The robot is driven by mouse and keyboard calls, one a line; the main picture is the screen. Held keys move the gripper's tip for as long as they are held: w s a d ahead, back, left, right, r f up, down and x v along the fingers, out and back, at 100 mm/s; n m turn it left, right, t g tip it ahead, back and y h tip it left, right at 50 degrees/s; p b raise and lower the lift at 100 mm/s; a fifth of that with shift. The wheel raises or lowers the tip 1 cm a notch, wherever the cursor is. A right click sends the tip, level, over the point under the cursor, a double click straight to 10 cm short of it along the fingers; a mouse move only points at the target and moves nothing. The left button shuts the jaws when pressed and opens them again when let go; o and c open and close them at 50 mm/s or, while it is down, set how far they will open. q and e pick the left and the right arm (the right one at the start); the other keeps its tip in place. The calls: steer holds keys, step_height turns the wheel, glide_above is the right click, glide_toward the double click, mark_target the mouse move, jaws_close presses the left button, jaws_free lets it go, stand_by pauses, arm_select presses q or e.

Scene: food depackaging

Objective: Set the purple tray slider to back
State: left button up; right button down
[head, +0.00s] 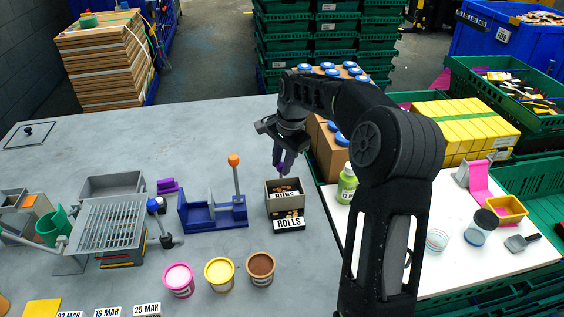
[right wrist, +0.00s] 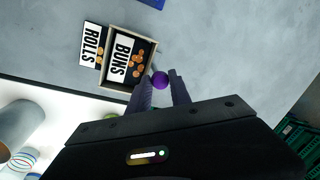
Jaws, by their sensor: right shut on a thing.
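A small box tray (head: 285,199) with a BUNS label stands on the grey table, with round brown pieces inside. It also shows in the right wrist view (right wrist: 108,78). A purple knob (right wrist: 160,80) is at the tray's edge in the right wrist view, between my fingertips. I take it for the purple slider's handle. My right gripper (head: 282,172) reaches down at the tray's far side and is shut on the knob. The fingers mostly hide the knob in the head view. My left gripper is not in view.
A ROLLS label (head: 289,222) lies in front of the tray. A blue stand (head: 212,215) with an orange-topped lever is left of it. Pink, yellow (head: 219,274) and brown tubs stand in front. A green bottle (head: 346,187) stands to the right. The table behind the tray is clear.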

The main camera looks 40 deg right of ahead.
stand_by(0.5)
steer(key=shift+w+d+r+p, duration=0.15)
steer(key=shift+w+p, duration=0.1)
steer(key=shift+p, duration=0.05)
steer(key=w+d+p, duration=0.3)
steer(key=w+p, duration=0.1)
steer(key=w, duration=0.1)
steer(key=shift+w, duration=0.15)
steer(key=c, duration=1.6)
jaws_free()
steer(key=o, duration=0.4)
steer(key=shift+w, duration=0.15)
